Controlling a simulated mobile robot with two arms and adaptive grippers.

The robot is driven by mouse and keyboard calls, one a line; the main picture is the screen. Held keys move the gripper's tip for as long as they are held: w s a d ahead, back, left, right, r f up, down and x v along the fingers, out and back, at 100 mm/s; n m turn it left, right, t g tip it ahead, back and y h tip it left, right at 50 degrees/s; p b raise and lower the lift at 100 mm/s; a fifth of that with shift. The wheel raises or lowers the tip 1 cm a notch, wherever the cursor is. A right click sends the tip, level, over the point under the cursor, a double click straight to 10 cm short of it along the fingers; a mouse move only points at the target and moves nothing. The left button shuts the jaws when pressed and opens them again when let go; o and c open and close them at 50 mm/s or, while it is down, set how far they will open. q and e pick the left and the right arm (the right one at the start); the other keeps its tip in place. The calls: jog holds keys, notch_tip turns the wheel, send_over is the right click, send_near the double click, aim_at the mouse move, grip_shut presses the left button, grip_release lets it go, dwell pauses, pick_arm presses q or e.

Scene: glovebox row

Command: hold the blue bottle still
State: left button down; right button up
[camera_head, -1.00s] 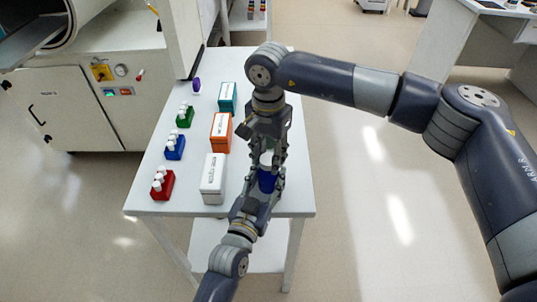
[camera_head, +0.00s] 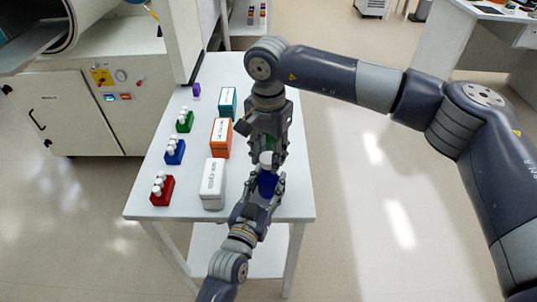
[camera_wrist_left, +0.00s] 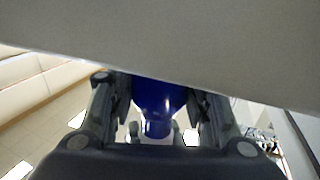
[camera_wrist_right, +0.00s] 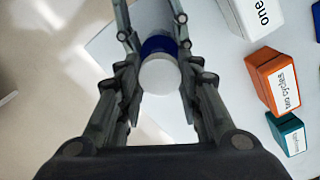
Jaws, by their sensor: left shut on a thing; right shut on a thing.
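The blue bottle (camera_head: 267,187) is upright near the front right of the white table, with a white cap (camera_head: 266,158) on top. My left gripper (camera_head: 266,181) comes from the front and is shut on the bottle's blue body. In the left wrist view the blue body (camera_wrist_left: 156,100) sits between its fingers. My right gripper (camera_head: 268,153) points down from above, its fingers on both sides of the white cap and shut on it. The cap also shows in the right wrist view (camera_wrist_right: 160,78). The bottle's base is hidden by the left gripper.
On the white table (camera_head: 150,195), a white box (camera_head: 213,187), an orange box (camera_head: 221,140) and a teal box (camera_head: 227,102) stand left of my grippers. Red (camera_head: 160,194), blue (camera_head: 173,153) and green (camera_head: 184,124) racks of white-capped vials stand further left. Open floor lies right of the table.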

aim_at(268, 158)
jog(key=shift+r, duration=2)
pick_arm(q)
jog(key=c, duration=0.8)
grip_release()
jog(key=shift+o, duration=0.2)
